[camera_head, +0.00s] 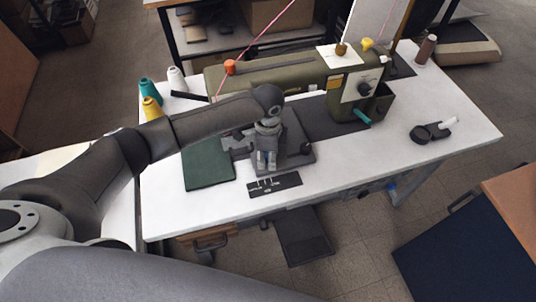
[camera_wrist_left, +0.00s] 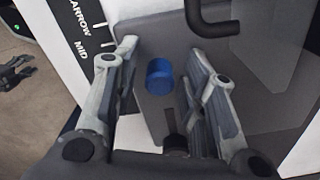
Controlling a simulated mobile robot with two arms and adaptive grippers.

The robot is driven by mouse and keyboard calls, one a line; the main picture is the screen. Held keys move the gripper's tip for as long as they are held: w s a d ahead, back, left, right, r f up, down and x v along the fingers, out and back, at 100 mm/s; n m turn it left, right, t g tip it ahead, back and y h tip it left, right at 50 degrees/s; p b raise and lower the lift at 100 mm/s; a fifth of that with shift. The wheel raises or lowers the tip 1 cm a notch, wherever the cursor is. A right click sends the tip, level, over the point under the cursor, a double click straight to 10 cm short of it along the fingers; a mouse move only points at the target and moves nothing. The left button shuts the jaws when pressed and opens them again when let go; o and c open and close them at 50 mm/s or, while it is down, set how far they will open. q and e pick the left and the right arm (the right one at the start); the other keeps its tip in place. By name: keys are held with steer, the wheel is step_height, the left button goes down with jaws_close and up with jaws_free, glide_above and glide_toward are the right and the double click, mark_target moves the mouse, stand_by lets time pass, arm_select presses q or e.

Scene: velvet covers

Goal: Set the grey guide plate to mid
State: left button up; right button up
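The grey guide plate (camera_head: 296,160) lies on the white sewing table beside the green machine. In the left wrist view the grey plate (camera_wrist_left: 170,30) carries a blue knob (camera_wrist_left: 160,76). A black scale strip (camera_head: 274,185) lies at the plate's front; its words NARROW and MID (camera_wrist_left: 82,48) show in the wrist view. My left gripper (camera_head: 266,164) points down over the plate. In the wrist view its fingers (camera_wrist_left: 163,66) are apart, with the blue knob showing between them; I cannot tell whether they touch it. Which mark the plate stands at is unclear. My right gripper is out of view.
The green sewing machine (camera_head: 300,75) stands behind the plate. A folded dark green cloth (camera_head: 208,163) lies to the left, with thread cones (camera_head: 151,107) beyond it. A small black tool (camera_head: 430,133) lies at the right. The tabletop front right is clear.

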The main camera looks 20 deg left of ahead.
arm_select(q)
steer(key=shift+c, duration=1.1)
jaws_close()
steer(key=shift+w+d+r, duration=0.1)
steer(key=shift+d, duration=0.1)
steer(key=shift+w+d+p, duration=0.35)
steer(key=shift+w+d, duration=0.15)
steer(key=shift+d, duration=0.2)
steer(key=shift+o, duration=2.3)
jaws_free()
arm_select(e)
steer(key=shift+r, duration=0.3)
arm_select(q)
step_height(320, 180, up, 12)
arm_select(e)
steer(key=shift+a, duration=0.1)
